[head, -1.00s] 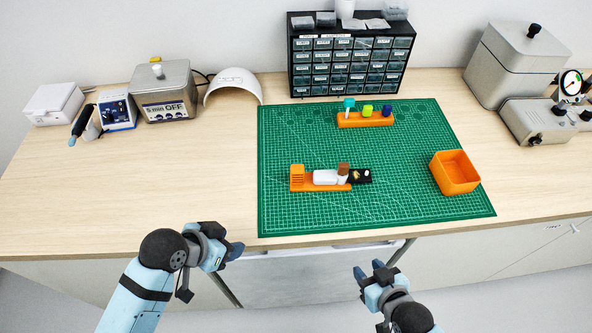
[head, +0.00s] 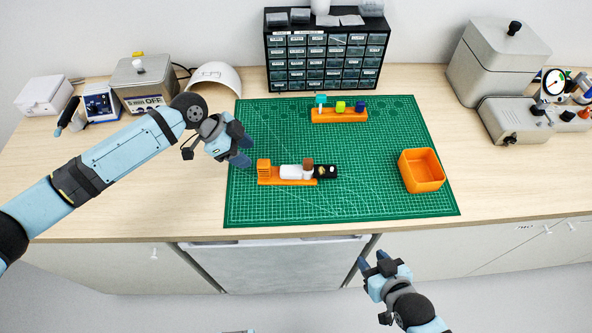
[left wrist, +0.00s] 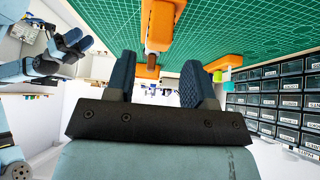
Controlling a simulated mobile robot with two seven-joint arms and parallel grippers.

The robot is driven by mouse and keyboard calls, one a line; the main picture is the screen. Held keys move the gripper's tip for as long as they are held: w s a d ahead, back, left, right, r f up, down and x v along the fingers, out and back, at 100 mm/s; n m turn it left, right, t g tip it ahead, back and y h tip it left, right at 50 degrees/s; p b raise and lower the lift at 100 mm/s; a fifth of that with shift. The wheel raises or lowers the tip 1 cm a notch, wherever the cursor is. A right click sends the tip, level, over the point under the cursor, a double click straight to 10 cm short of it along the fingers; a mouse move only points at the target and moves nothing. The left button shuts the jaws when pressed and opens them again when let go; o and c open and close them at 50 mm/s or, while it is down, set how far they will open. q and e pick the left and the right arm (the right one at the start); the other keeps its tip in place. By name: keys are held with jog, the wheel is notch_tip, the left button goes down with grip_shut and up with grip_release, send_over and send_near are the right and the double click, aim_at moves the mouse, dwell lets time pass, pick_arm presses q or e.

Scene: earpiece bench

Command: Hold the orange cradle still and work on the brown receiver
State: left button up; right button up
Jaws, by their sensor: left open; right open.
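The orange cradle (head: 268,181) lies on the green mat, left of its middle, with a raised orange block at its left end. A white body (head: 291,171) rests in it, with the brown receiver (head: 308,164) at that body's right end and a black piece (head: 325,171) beyond. My left gripper (head: 243,148) is open and empty, above the mat just up and left of the cradle, apart from it. In the left wrist view the cradle (left wrist: 160,22) shows beyond the open fingers (left wrist: 160,82). My right gripper (head: 372,264) is open and empty, in front of the bench edge.
An orange rack (head: 340,116) with teal, yellow-green and blue pieces stands at the back of the mat (head: 380,190). An empty-looking orange bin (head: 421,171) is at the right. A drawer cabinet (head: 325,57) stands behind. The mat's front middle is clear.

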aim_at(264, 168)
pick_arm(q)
jog(key=shift+b+x, duration=0.85)
jog(key=shift+x, duration=0.4)
jog(key=b+x, duration=0.2)
jog(key=x, duration=0.2)
jog(key=shift+f+b, duration=0.15)
jog(key=shift+b, duration=0.25)
jog(key=shift+d+f+b, duration=0.35)
jog(key=shift+d+f, duration=0.05)
jog(key=shift+f, duration=0.1)
jog(key=c, duration=0.7)
jog(key=o, duration=0.3)
grip_shut()
jog(key=shift+s, duration=0.1)
